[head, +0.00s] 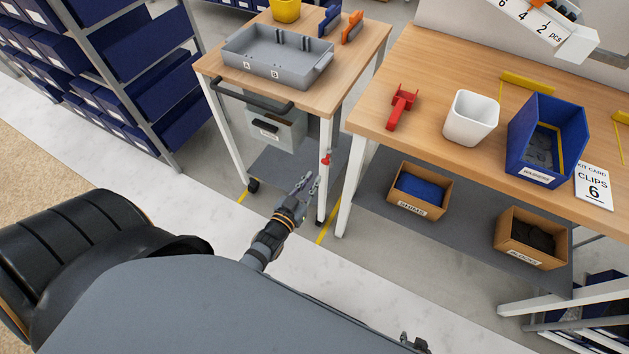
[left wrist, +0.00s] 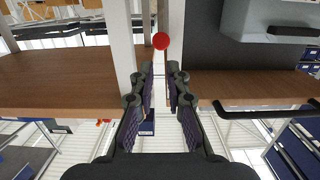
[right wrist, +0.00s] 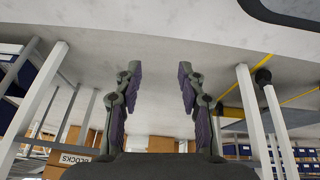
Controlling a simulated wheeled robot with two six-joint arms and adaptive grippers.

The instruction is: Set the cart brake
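The cart (head: 211,70) has a wooden top, white legs and casters. Its brake appears to be the small red knob (head: 326,159) by the front right leg, below the top. The round red knob also shows in the left wrist view (left wrist: 161,40), just beyond the fingertips and roughly between them. My left gripper (head: 307,182) is open and empty, below and slightly left of the knob in the head view. I cannot tell whether it touches the knob. My right gripper (right wrist: 160,68) is open and empty over bare floor; only a bit shows at the head view's bottom edge.
A grey tray (head: 240,52) is on the cart, with a grey drawer box (head: 283,130) and dark handle below. The workbench (head: 430,70) on the right holds a red tool (head: 401,105), white cup (head: 470,118) and blue bin (head: 570,119). Blue-bin shelving (head: 150,60) stands left.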

